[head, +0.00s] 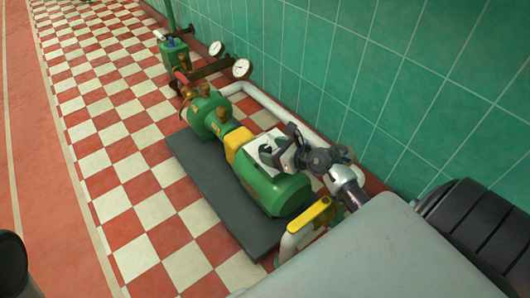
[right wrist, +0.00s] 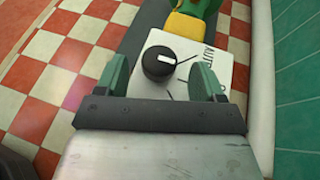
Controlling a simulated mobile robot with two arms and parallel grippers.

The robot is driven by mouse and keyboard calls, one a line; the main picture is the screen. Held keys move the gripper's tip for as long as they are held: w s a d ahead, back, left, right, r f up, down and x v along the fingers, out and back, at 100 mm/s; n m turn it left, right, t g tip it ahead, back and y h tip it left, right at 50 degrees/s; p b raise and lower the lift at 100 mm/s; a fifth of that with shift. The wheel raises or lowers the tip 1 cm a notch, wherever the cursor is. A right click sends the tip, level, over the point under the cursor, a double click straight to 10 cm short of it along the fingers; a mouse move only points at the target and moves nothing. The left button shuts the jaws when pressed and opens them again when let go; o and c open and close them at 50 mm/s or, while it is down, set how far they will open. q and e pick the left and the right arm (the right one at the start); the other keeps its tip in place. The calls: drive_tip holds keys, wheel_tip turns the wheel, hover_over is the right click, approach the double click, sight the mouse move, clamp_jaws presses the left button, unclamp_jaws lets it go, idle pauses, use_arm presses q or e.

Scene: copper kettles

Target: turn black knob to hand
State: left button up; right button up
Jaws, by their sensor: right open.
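The black knob (right wrist: 158,63) sits on a white panel (right wrist: 222,75) in the right wrist view. Its white pointer line points right. "AUTO" is lettered at the panel's upper right; another line runs from the knob to lower right, its label hidden. My right gripper (right wrist: 160,76) is open, its two green-padded fingers to either side of and just short of the knob, touching nothing that I can see. In the head view my right gripper (head: 277,151) is over the white panel (head: 262,143) on top of the green motor, and hides the knob. My left gripper is not in view.
The green motor (head: 270,190) and yellow coupling guard (head: 237,143) stand on a dark plinth (head: 205,180). A yellow-handled valve (head: 310,214), white pipe (head: 262,98) and gauges (head: 242,69) are close by. A green tiled wall (head: 400,90) bounds the right. Checkered floor (head: 130,165) on the left is clear.

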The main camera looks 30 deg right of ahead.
sight(267, 149)
drive_tip(key=shift+b+x, duration=0.6)
drive_tip(key=shift+x, duration=1.2)
drive_tip(key=c, duration=0.9)
